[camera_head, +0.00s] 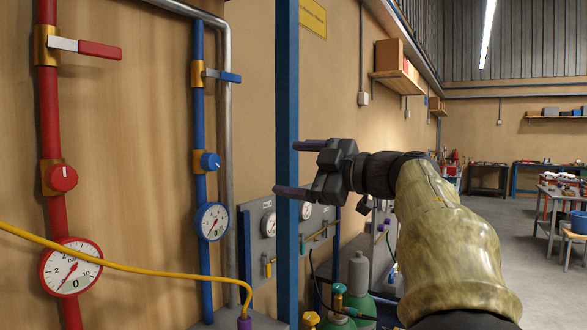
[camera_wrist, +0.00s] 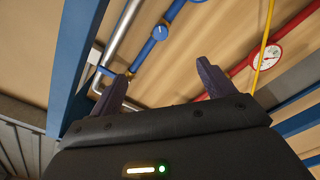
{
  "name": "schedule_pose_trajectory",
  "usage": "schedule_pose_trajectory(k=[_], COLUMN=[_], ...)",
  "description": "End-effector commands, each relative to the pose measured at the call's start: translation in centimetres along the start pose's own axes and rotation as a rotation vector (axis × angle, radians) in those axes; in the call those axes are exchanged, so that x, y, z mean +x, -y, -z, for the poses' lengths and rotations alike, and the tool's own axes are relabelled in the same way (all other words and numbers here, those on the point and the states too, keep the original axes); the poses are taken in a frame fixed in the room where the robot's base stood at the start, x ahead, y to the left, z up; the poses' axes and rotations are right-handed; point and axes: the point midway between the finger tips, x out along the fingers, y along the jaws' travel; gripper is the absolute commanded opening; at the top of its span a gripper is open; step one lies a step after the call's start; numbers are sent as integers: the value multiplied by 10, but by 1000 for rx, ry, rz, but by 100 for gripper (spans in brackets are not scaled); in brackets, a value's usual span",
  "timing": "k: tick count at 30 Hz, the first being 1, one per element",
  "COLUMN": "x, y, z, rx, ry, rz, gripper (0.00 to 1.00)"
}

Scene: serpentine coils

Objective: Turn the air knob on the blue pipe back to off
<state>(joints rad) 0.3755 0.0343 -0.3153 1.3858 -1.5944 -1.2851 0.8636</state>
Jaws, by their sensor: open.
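The blue pipe (camera_head: 199,120) runs down the wooden wall panel at left. Its round blue knob (camera_head: 210,161) sits on a brass fitting, above a blue-rimmed gauge (camera_head: 212,222). The knob's setting is too small to read surely. In the wrist view the blue knob (camera_wrist: 160,32) shows beyond the fingers, near the top middle, on the slanting blue pipe (camera_wrist: 145,52). My gripper (camera_head: 300,168) is to the right of the knob, apart from it, with its purple fingers spread and nothing between them. Both fingers also show in the wrist view (camera_wrist: 164,72).
A blue post (camera_head: 287,80) stands between the panel and my arm, with the fingers beside it. Left are a red pipe (camera_head: 49,130), red knob (camera_head: 62,178) and red gauge (camera_head: 71,267). A yellow hose (camera_head: 130,268) crosses below. A blue lever (camera_head: 229,77) sits above the blue knob.

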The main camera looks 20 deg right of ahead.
Motion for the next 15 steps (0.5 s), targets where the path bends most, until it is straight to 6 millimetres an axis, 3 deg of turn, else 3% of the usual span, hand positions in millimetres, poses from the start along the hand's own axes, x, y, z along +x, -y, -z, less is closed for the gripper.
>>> schedule_pose_trajectory(k=[1,4,8,11,15], x=[0,2,12,27,48], y=[0,0,-1,0,18], z=[0,-1,-10,-26,-74], rx=[0,5,43,113,277], ry=[0,-2,-14,-13,72], rz=[0,-9,-73,-174,-343], gripper=[79,60,60,60,60])
